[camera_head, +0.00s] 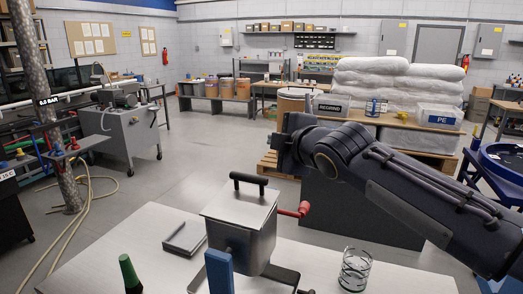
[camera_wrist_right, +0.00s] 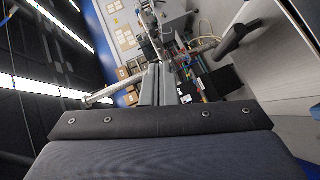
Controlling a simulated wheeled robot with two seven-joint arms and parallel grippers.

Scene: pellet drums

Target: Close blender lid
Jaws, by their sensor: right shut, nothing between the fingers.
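The blender is a metal box (camera_head: 238,243) on the pale table, with a red-tipped lever (camera_head: 294,211) on its right side. Its flat metal lid (camera_head: 243,207) lies over the top, with a black bar handle (camera_head: 248,181). I see no clear gap under the lid from here. In the wrist view the black handle (camera_wrist_right: 236,40) shows at upper right. My right arm comes in from the right, and its hand is above and behind the lid, apart from it. My right gripper (camera_wrist_right: 159,78) is shut and empty. My left gripper is not in view.
A pallet of white sacks (camera_head: 398,80) stands behind my right arm. Open floor lies at left.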

